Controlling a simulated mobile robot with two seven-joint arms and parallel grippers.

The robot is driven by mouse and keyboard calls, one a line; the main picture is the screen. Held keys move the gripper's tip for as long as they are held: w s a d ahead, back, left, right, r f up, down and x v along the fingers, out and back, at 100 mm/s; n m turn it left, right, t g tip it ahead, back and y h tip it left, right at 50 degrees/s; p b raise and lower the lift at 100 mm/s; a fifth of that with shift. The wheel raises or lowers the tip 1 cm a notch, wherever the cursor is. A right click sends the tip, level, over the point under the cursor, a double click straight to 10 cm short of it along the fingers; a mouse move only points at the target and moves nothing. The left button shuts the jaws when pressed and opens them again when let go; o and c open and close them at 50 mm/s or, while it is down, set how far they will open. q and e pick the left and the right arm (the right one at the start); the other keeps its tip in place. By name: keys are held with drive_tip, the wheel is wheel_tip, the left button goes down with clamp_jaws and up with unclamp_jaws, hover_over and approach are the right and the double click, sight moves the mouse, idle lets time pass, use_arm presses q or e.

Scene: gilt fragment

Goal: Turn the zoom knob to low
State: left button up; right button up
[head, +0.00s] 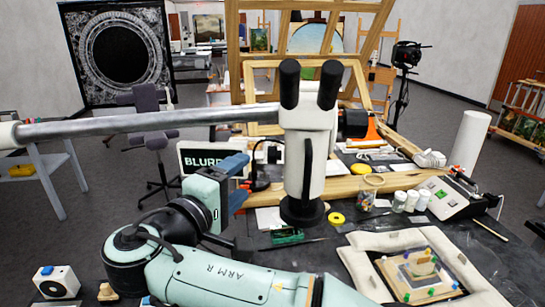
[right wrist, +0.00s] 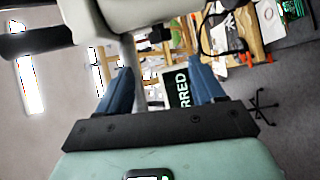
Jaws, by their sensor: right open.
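The microscope (head: 309,135) stands upright with a pale body, two black eyepieces and a silver boom. I cannot pick out its zoom knob for certain in either view. My right gripper (head: 238,180) has blue fingers and is just left of the microscope body, apart from it in the head view. In the right wrist view, my right gripper (right wrist: 163,75) is open with nothing between its fingers. The pale microscope body (right wrist: 155,14) crosses the top of that view, beyond the fingers. My left gripper is not in view.
A screen (head: 195,154) with partly covered lettering stands behind my right gripper; it also shows in the right wrist view (right wrist: 178,88). A padded frame (head: 355,265), white jars (head: 411,201) and a yellow tape roll (head: 336,218) are on the dark table. Wooden easels stand behind.

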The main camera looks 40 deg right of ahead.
sight(269, 154)
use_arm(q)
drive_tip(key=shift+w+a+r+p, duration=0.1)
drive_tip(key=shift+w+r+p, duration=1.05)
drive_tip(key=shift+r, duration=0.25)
use_arm(e)
drive_tip(key=shift+x, duration=6.5)
drive_tip(key=c, duration=1)
drive_tip(key=shift+o, duration=0.2)
drive_tip(key=shift+r+g+y+p, duration=0.2)
drive_tip(key=shift+g+y+p, duration=0.2)
drive_tip(key=shift+y+p, duration=0.1)
drive_tip(key=shift+w+n, duration=0.1)
drive_tip(key=shift+n, duration=0.2)
drive_tip(key=shift+w+f, duration=0.1)
drive_tip(key=shift+f, duration=0.15)
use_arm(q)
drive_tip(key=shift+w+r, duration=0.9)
